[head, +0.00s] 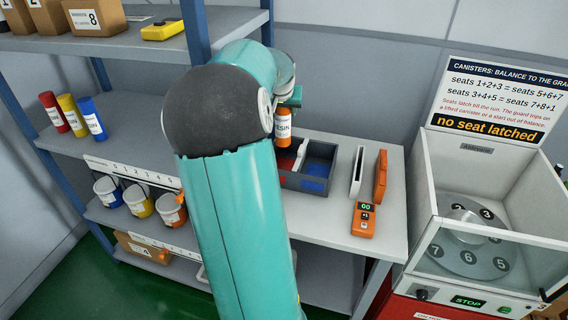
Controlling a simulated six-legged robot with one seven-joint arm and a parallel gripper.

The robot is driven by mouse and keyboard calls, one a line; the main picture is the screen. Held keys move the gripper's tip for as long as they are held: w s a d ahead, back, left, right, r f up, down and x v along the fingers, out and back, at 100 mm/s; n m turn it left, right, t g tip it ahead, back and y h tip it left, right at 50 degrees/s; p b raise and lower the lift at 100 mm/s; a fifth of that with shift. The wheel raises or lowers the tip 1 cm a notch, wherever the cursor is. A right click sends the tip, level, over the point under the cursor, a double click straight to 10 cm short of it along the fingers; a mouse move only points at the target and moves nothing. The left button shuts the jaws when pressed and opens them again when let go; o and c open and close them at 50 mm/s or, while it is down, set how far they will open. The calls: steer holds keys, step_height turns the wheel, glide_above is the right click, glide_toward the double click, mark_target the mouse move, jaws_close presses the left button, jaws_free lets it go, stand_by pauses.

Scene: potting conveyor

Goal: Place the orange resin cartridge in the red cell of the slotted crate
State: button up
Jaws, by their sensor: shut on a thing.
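The orange resin cartridge (283,128), with a white label, hangs upright from my gripper (290,100), above the slotted crate. My gripper is shut on its top and is partly hidden behind my arm. The dark grey slotted crate (307,186) stands on the table. A red cell (287,161) shows at its left, just below the cartridge, and a blue cell (315,177) shows at its right. The crate's left part is hidden by my arm. I cannot tell whether the cartridge's lower end is inside the crate's rim.
Red (53,112), yellow (72,114) and blue (92,117) cartridges stand on the left shelf. Right of the crate are a white upright holder (357,172), an orange one (380,176) and an orange device (364,219). A canister machine (470,240) stands at the right.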

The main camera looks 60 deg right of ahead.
mark_target(284, 136)
steer(key=shift+s+d+f, duration=0.1)
steer(key=shift+d+f, duration=0.15)
step_height(284, 136, down, 10)
steer(key=shift+r, duration=0.1)
stand_by(0.4)
steer(key=o, duration=1.2)
steer(key=shift+f, duration=0.2)
steer(key=shift+r, duration=0.1)
steer(key=shift+a+r, duration=0.15)
steer(key=shift+r, duration=0.2)
steer(key=v, duration=1.1)
steer(key=shift+s+a+r, duration=0.1)
steer(key=shift+r, duration=0.05)
